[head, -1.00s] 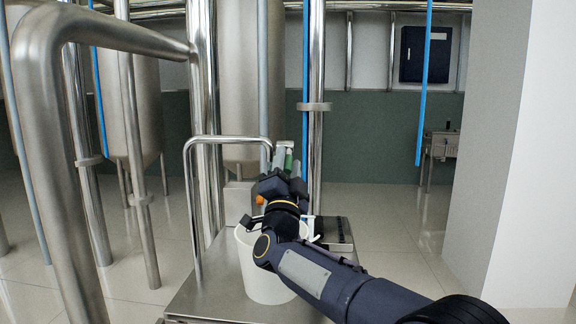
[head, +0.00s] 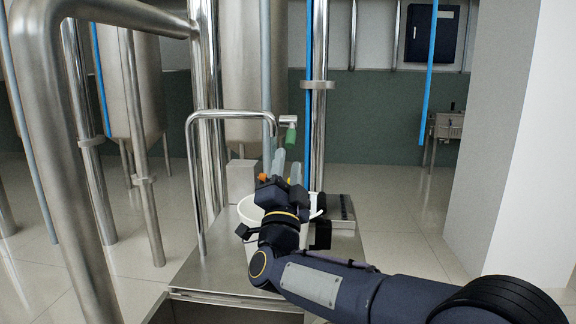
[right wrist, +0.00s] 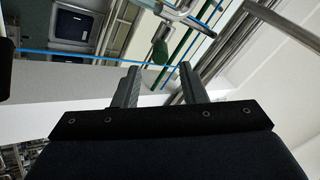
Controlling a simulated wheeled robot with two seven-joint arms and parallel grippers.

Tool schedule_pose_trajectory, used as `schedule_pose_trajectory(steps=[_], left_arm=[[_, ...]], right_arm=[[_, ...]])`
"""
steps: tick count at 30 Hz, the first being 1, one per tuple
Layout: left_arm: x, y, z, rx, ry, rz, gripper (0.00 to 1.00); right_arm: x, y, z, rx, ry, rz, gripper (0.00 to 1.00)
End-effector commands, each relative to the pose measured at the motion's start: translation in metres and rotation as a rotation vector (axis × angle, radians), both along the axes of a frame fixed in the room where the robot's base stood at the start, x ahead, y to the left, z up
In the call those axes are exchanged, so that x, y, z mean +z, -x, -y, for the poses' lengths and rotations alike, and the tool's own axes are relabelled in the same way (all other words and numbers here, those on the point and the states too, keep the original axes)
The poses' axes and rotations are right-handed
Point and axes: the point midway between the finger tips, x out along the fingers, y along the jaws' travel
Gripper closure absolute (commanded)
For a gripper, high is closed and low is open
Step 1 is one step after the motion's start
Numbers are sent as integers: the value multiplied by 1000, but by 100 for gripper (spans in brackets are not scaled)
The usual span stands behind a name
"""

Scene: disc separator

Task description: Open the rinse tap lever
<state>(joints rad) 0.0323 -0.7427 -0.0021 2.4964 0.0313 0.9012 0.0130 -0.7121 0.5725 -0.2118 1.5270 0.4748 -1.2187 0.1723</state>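The rinse tap lever (head: 290,134) is a small green handle hanging below a short chrome tap (head: 288,119), in front of a vertical pipe in the head view. The green lever also shows in the right wrist view (right wrist: 160,51), just beyond the fingertips. My right gripper (head: 287,168) is below the lever, its fingers pointing up toward it. In the right wrist view my right gripper (right wrist: 157,80) is open, with an empty gap between its two grey fingers. It appears apart from the lever. My left gripper is not in view.
A white bucket (head: 247,213) stands behind my right arm on a steel platform (head: 225,262). A bent chrome pipe (head: 190,170) rises left of it. A black item (head: 346,212) lies right of the bucket. Steel tanks and a blue pipe (head: 308,60) stand behind.

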Motion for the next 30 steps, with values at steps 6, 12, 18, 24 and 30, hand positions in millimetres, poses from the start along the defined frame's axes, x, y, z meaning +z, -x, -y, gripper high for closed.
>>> schedule_pose_trajectory(steps=[6, 12, 18, 24, 30], left_arm=[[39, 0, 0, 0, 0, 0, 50], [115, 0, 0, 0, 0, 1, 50], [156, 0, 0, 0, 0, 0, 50], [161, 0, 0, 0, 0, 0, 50], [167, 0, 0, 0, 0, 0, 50]], right_arm=[[22, 14, -3, -56, 89, -58, 91], [51, 53, -6, -205, 364, -211, 100], [56, 85, -2, -311, 598, -317, 100], [54, 88, 1, -343, 666, -343, 100], [66, 58, 6, -345, 663, -343, 100]])
